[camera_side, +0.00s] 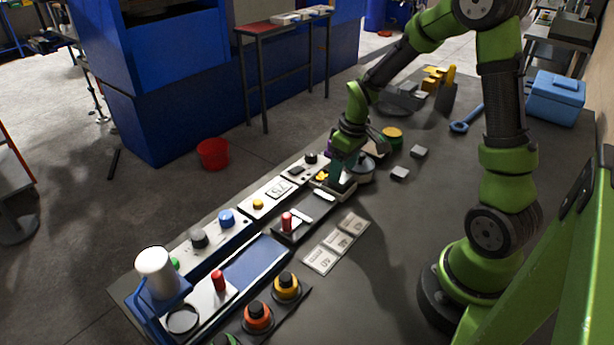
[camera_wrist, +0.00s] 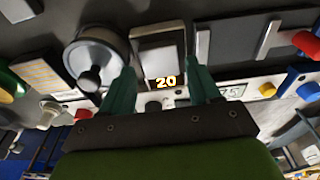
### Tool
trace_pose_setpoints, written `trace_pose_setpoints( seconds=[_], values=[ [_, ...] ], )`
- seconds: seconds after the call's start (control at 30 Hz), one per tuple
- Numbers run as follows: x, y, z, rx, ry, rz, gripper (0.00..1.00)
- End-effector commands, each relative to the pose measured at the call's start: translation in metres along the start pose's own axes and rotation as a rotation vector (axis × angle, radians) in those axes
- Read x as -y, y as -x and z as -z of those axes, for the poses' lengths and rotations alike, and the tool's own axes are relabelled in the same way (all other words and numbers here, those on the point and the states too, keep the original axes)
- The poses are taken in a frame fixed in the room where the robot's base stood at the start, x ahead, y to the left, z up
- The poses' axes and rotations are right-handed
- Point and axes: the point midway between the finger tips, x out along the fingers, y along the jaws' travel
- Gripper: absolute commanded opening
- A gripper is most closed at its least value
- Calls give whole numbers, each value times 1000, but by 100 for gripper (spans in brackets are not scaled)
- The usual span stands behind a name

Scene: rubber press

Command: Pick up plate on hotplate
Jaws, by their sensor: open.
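The hotplate (camera_wrist: 141,34) is a dark rectangular unit with a yellow "20" readout at its near edge in the wrist view. A light grey rectangular plate (camera_wrist: 160,47) lies on it. My gripper (camera_wrist: 160,68) has two teal fingers spread apart, one toward each side of the plate, with nothing between them. The fingertips appear close to the plate's near end; I cannot tell if they touch it. In the side view my gripper (camera_side: 343,172) points down over the hotplate area, and the arm hides much of the plate there.
A round metal device with a black knob (camera_wrist: 93,79) stands just left of the hotplate. A red-knobbed slide (camera_side: 287,222) is on the other side. White numbered cards (camera_side: 337,244), small grey blocks (camera_side: 400,173) and a yellow-topped jar (camera_side: 392,135) are nearby. The table's right middle is clear.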

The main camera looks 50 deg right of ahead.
Motion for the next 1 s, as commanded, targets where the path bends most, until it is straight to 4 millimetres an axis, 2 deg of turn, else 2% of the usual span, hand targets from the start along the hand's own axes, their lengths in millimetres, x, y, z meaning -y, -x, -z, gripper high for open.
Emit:
trace_pose_setpoints(
  seconds=[0.03,0.17,0.43,0.7,0.8,1.0],
  values=[
    [0,-9,-1,3,-1,2,62],
    [0,-21,0,2,-1,1,62],
    [0,-23,0,-1,-1,0,60],
    [0,-23,0,-1,-1,0,19],
    [0,-23,1,-2,0,-1,6],
    [0,-22,1,-3,0,-1,6]
  ],
)
